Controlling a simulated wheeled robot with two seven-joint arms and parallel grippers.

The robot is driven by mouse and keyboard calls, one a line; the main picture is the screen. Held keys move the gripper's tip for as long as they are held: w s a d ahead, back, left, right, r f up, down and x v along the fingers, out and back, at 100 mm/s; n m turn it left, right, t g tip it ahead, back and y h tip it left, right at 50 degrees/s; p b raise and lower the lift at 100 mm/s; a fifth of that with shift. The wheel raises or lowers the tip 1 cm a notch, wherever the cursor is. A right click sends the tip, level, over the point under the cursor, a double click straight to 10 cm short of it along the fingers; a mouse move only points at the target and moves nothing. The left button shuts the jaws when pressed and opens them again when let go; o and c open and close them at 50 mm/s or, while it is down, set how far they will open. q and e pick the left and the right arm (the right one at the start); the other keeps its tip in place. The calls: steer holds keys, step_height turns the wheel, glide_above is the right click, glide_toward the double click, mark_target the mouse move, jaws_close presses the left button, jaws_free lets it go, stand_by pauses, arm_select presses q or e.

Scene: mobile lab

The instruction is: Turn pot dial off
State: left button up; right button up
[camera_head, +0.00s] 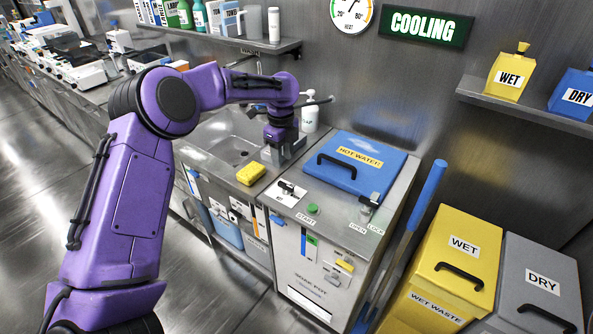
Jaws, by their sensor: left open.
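The pot unit (330,248) is a steel cabinet with a blue lid (372,165) marked HOT WATER. A small dark and silver dial (287,188) sits at the front left of its top, beside small labels. Its setting is too small to read. A green START button (312,209) is to its right. My purple left arm reaches in from the left. My left gripper (289,163) points down, open, just behind and above the dial, apart from it as far as I can see. My right gripper is not in view.
A yellow sponge (250,173) lies on the sink counter left of the pot. A latch (370,201) stands at the pot's right. A blue-handled tool (414,222) leans beside it, then yellow WET (470,245) and grey DRY (545,265) bins. A COOLING sign (424,27) hangs above.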

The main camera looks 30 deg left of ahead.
mark_target(285, 184)
arm_select(q)
step_height(285, 184, down, 10)
steer(key=shift+w+f+p, duration=0.1)
steer(key=shift+w+p, duration=0.05)
steer(key=shift+p, duration=0.6)
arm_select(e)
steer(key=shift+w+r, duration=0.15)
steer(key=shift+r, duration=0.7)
arm_select(q)
jaws_close()
